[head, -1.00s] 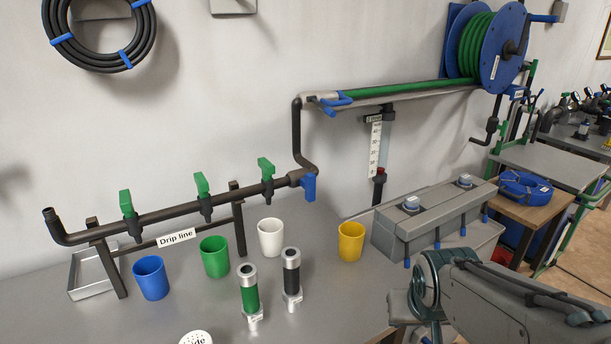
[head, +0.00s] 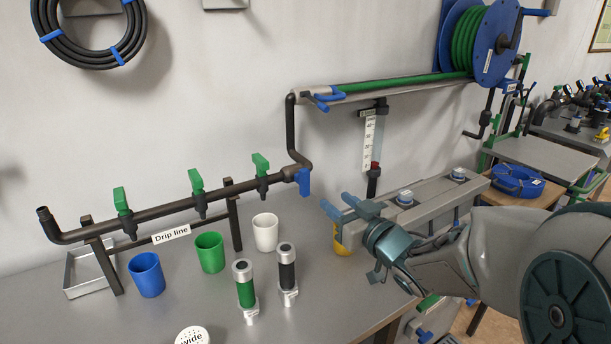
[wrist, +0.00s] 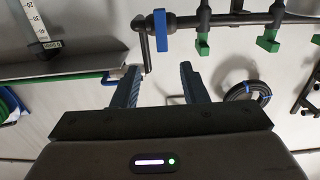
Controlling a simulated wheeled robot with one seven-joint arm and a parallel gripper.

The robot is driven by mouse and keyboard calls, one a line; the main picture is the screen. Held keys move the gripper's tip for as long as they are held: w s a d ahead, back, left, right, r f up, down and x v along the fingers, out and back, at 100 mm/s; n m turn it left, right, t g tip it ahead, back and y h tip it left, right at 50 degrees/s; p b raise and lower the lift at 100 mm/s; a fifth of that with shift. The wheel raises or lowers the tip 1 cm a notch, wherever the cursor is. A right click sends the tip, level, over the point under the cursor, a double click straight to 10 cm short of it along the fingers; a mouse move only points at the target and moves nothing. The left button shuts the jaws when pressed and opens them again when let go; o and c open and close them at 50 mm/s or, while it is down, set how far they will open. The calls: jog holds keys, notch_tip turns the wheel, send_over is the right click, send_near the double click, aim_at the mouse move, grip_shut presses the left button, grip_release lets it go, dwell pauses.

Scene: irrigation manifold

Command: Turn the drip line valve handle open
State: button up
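The drip line manifold is a dark pipe (head: 165,212) on a stand with a "Drip line" label (head: 171,235). Three green handles stand upright on it, at left (head: 120,199), middle (head: 196,181) and right (head: 261,164). A blue handle (head: 303,182) points down at the pipe's right end. It also shows in the wrist view (wrist: 160,31), beyond the fingertips. My gripper (head: 338,203) is to the right of and a little below the blue handle, apart from it. In the wrist view the two fingers (wrist: 158,70) are spread with nothing between them.
Blue (head: 147,275), green (head: 209,253) and white (head: 265,233) cups stand in front of the manifold. A yellow cup (head: 340,241) is partly hidden by my gripper. A grey block unit (head: 425,196) is behind my arm. A hose rail (head: 400,90) runs above.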

aim_at(307, 178)
jog(key=x, duration=1.4)
jog(key=shift+s+a+r, duration=0.15)
jog(key=shift+s+a, duration=0.05)
jog(key=shift+c, duration=0.2)
grip_shut()
